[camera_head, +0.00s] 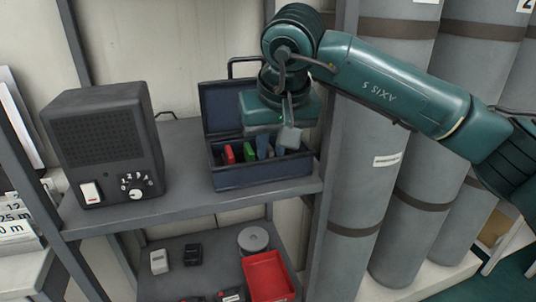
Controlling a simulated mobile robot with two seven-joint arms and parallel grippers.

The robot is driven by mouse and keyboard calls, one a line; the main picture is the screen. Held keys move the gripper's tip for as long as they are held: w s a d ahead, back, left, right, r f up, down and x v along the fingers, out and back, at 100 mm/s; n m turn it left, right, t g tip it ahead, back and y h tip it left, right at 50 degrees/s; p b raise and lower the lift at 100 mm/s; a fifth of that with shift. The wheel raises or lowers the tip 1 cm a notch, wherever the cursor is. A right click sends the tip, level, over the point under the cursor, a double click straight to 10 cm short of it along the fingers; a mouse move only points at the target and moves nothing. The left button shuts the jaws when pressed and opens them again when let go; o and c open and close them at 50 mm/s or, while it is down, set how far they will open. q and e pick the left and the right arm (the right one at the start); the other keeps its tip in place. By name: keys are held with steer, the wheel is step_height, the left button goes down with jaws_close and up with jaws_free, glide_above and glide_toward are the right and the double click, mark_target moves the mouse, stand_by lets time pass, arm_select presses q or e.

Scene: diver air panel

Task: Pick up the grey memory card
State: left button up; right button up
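The open dark blue box (262,178) stands on the upper shelf with its lid raised at the back. A small light grey square piece, which looks like the grey memory card (290,138), hangs tilted at the fingertips of my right gripper (288,122), above the right part of the box. The gripper points down and appears shut on the card; its fingers are small and partly merge with the hand. A red card (229,154), a green card (249,152) and a blue card (263,147) stand in the box. My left gripper is not in view.
A black speaker unit (103,140) stands on the upper shelf (185,160) at left, with bare shelf between it and the box. A shelf post (335,110) and grey cylinders (372,160) are at right. The lower shelf holds a red tray (268,277).

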mark_target(271, 150)
steer(key=shift+w+f, duration=0.1)
steer(key=shift+f, duration=0.2)
steer(key=shift+c, duration=0.2)
jaws_close()
steer(key=shift+r, duration=0.1)
